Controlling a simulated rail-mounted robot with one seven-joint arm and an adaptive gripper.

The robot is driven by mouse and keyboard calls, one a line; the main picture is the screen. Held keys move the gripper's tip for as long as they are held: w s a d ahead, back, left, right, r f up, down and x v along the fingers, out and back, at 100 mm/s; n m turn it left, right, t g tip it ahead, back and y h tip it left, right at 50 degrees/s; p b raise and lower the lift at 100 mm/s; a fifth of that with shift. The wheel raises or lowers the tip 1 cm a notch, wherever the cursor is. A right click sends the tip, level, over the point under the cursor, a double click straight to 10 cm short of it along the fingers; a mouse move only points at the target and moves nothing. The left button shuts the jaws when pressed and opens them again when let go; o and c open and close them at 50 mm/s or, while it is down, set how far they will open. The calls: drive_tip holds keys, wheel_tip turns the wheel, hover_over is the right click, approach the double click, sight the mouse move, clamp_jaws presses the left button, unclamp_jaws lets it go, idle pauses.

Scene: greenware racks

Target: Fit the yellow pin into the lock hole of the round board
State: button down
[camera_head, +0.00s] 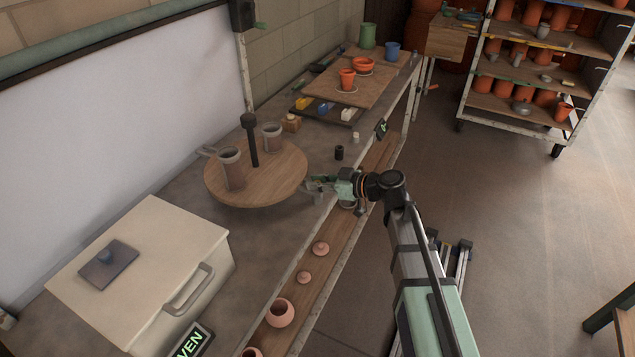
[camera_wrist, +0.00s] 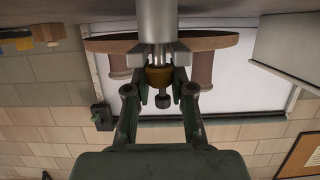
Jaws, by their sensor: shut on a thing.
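The round board (camera_head: 275,185) is a wooden disc on the bench, with two cups and a dark post on it. In the wrist view the board (camera_wrist: 215,41) appears upside down behind my gripper. My gripper (camera_head: 313,185) is at the board's right edge. In the wrist view my gripper (camera_wrist: 160,60) is shut on the yellow pin (camera_wrist: 159,77), which shows as a yellow-brown band between the fingers. A grey cylinder (camera_wrist: 157,20) runs from it to the picture's top; I cannot tell whether it is part of the pin. The lock hole is not visible.
A pale kiln box (camera_head: 150,255) stands front left. A small black cylinder (camera_head: 339,152) stands right of the board. A wooden board (camera_head: 375,90) with pots lies farther back. A lower shelf (camera_head: 300,290) holds small clay pieces.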

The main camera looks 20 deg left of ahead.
idle(0.4)
drive_tip(key=c, duration=0.9)
unclamp_jaws()
drive_tip(key=shift+d, duration=0.15)
drive_tip(key=v, duration=1.1)
drive_tip(key=shift+s+d+r, duration=0.1)
drive_tip(key=shift+d, duration=0.25)
